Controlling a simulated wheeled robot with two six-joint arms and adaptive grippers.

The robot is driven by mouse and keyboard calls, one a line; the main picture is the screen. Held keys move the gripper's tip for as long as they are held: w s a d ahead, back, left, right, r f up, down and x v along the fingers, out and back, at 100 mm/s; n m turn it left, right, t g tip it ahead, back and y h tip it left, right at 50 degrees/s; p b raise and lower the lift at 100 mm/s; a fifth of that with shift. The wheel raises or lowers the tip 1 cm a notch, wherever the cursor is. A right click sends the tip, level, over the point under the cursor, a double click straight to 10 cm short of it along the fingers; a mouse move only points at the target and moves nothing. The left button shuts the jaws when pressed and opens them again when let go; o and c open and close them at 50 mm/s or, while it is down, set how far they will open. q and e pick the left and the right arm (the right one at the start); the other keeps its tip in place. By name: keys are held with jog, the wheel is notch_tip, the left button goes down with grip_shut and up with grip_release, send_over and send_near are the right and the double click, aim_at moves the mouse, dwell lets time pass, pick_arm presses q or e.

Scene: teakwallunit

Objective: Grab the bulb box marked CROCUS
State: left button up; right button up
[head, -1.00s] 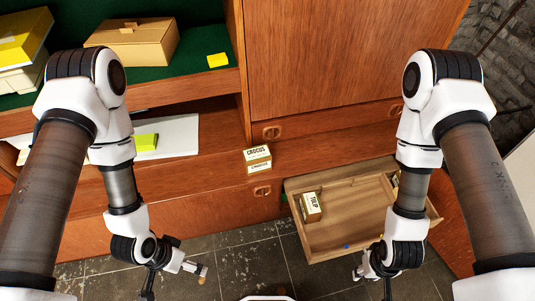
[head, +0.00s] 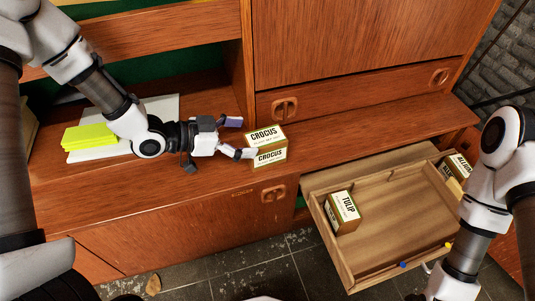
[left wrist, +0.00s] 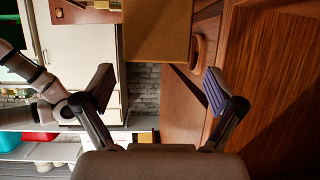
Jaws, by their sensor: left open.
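The bulb box marked CROCUS (head: 267,158) stands upright on the wooden ledge of the wall unit, its white label showing on top and front. My left gripper (head: 239,138) is open just left of it, its fingers pointing at the box. The nearer fingertip is close to the box's left front edge; I cannot tell whether it touches. In the left wrist view the box's plain brown side (left wrist: 157,30) lies ahead, between the lines of the two open fingers (left wrist: 158,88). Nothing is held. My right arm is at the right edge; its gripper is not clearly in view.
An open drawer (head: 385,262) juts out below right, holding a TULIP box (head: 343,212) and an ALLIUM box (head: 458,166) at its far right. Yellow notes (head: 92,137) lie on white paper at left. The ledge right of the CROCUS box is clear.

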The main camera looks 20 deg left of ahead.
aim_at(264, 137)
pick_arm(q)
jog(key=b+x, duration=0.2)
jog(key=x, duration=0.3)
jog(key=shift+d+f+b, duration=0.2)
jog(key=shift+d+b, duration=0.1)
jog(key=shift+b, duration=0.05)
jog(key=shift+d, duration=0.1)
jog(key=shift+r, duration=0.15)
jog(key=shift+c, duration=0.6)
jog(key=c, duration=1.3)
